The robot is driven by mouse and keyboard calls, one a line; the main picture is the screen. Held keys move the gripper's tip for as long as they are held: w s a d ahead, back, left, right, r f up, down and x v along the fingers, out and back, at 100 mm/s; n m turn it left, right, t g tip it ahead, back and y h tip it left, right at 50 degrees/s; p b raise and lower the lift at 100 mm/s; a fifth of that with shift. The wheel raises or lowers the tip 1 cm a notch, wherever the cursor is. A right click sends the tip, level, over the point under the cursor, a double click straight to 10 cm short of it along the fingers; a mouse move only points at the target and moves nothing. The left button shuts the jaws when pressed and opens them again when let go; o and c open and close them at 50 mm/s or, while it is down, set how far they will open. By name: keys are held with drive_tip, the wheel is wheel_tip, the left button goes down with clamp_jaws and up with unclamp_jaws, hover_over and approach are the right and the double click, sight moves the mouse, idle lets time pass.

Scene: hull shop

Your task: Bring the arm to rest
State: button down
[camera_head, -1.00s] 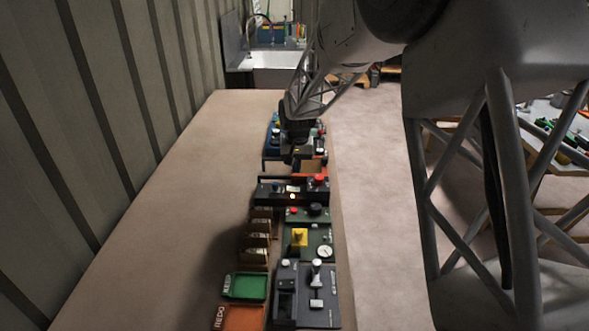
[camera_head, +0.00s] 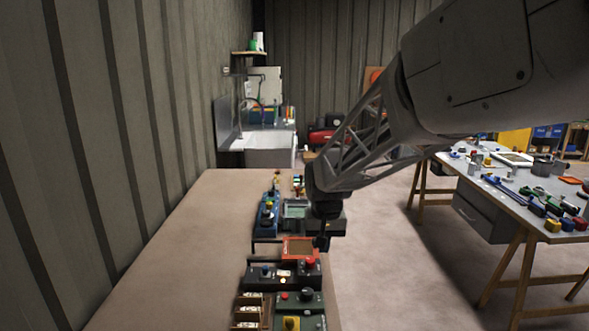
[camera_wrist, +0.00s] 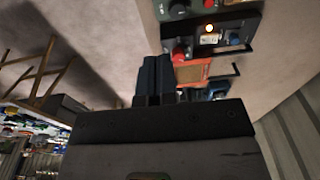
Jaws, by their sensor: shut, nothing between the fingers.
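My gripper (camera_head: 322,241) hangs from my arm at the right edge of the long bench (camera_head: 185,230), just above and beside an orange-framed tray (camera_head: 299,248). In the wrist view its two dark fingers (camera_wrist: 154,72) lie together, shut and empty. The orange tray also shows in the wrist view (camera_wrist: 205,72), to the right of the fingers. My arm reaches in from the upper right and hides part of the room behind it.
A dark control box (camera_head: 262,274) with a red button stands nearer on the bench, and a blue device (camera_head: 267,213) farther along. A sink (camera_head: 270,150) is at the back. A cluttered table (camera_head: 520,190) stands right; the floor between is clear.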

drive_tip(key=s+d+r, duration=0.1)
drive_tip(key=s+d, duration=0.2)
drive_tip(key=s, duration=0.8)
drive_tip(key=s+d+r+t, duration=0.1)
drive_tip(key=s+d, duration=0.3)
drive_tip(key=s, duration=0.6)
drive_tip(key=s+d+r, duration=0.2)
drive_tip(key=s+d, duration=0.2)
drive_tip(key=s, duration=0.7)
drive_tip(key=shift+s+d+t, duration=0.15)
drive_tip(key=shift+s+t, duration=0.15)
drive_tip(key=shift+s, duration=0.05)
